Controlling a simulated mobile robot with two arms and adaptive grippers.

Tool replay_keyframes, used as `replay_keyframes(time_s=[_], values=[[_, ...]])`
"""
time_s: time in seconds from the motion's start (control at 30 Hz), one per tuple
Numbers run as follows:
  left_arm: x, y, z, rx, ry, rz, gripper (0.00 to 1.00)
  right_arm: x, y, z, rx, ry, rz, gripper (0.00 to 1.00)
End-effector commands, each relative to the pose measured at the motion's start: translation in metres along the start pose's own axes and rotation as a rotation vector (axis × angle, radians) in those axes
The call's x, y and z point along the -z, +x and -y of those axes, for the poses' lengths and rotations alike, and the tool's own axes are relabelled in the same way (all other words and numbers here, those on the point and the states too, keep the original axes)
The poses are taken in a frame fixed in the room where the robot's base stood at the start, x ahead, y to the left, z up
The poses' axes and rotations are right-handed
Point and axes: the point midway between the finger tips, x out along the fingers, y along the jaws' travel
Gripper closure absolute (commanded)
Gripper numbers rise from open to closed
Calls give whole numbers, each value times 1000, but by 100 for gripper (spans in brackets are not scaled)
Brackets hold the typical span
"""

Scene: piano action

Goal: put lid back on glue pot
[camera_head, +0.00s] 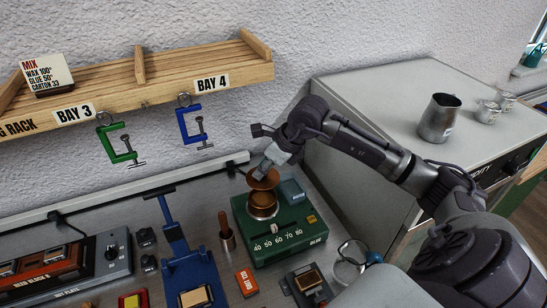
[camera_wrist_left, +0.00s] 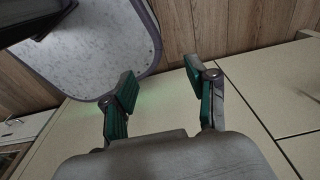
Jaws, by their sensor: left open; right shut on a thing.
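The glue pot (camera_head: 262,207) is a copper-brown round pot set in the top of a green heater box (camera_head: 285,241) marked with numbers and GLUE. The lid (camera_head: 264,179) is a brown disc. My right gripper (camera_head: 272,164) is shut on the lid and holds it, somewhat tilted, just above the pot. Whether the lid's lower edge touches the pot I cannot tell. My left gripper (camera_wrist_left: 160,82) is open and empty in the left wrist view, apart from the pot; it does not show in the head view.
A wooden-handled tool (camera_head: 226,232) stands to the left, beside a blue press (camera_head: 185,255). Green (camera_head: 117,143) and blue (camera_head: 191,125) clamps hang from the rack above. A metal jug (camera_head: 438,118) stands on the right cabinet.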

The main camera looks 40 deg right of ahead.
Motion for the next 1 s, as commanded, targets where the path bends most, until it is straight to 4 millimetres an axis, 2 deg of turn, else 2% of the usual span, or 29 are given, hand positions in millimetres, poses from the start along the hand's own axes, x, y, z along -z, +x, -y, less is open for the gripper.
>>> replay_keyframes(time_s=[0.37,0.6,0.7,1.0], values=[[-3,9,11,14,3,3,42,9,18,-1,-1,2,1,100],[-4,20,11,13,3,2,42,21,38,-1,-1,2,1,100],[-4,32,9,11,2,2,42,27,48,-1,1,1,1,100],[-4,41,5,7,0,1,42,32,56,0,1,1,2,100]])
